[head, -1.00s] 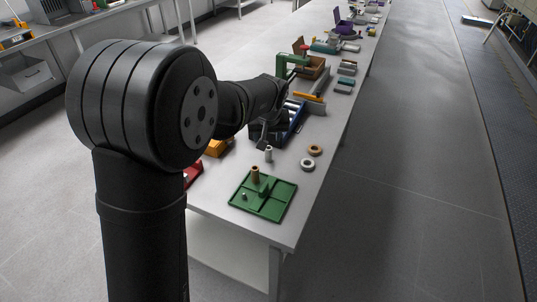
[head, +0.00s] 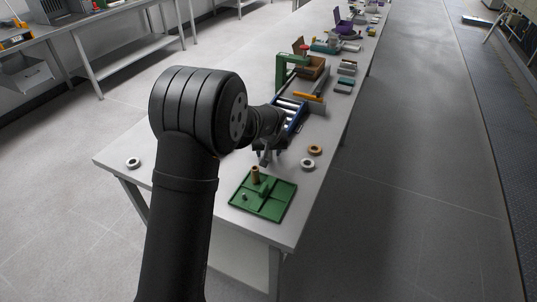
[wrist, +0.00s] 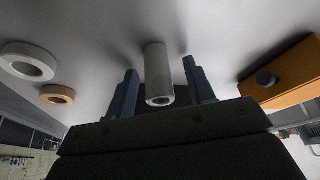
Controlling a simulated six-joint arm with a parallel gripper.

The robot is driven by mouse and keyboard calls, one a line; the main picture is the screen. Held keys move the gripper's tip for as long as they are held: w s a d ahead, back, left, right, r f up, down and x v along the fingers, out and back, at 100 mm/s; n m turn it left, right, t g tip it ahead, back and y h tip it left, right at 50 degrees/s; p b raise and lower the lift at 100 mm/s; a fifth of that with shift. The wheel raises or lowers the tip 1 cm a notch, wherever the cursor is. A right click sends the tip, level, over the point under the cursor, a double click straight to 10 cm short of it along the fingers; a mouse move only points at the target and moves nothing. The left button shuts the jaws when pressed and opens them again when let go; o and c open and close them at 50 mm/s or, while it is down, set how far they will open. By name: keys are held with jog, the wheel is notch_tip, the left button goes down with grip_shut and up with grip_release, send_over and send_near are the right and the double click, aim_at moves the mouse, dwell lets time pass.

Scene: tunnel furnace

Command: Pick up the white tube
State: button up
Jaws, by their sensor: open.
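The white tube (wrist: 157,68) is between the two fingers of my gripper in the wrist view, with a gap on each side. My gripper (wrist: 159,82) is open and not touching it. In the head view my gripper (head: 268,156) is low over the table behind the green tray, and I cannot clearly make out the tube among its fingers.
A white ring (head: 307,163) and an orange ring (head: 315,150) lie to the right. Another white ring (head: 134,163) lies at the left. An orange block (wrist: 294,72) shows in the wrist view.

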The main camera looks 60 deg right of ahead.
jog(key=c, duration=1.1)
jog(key=shift+o, duration=0.2)
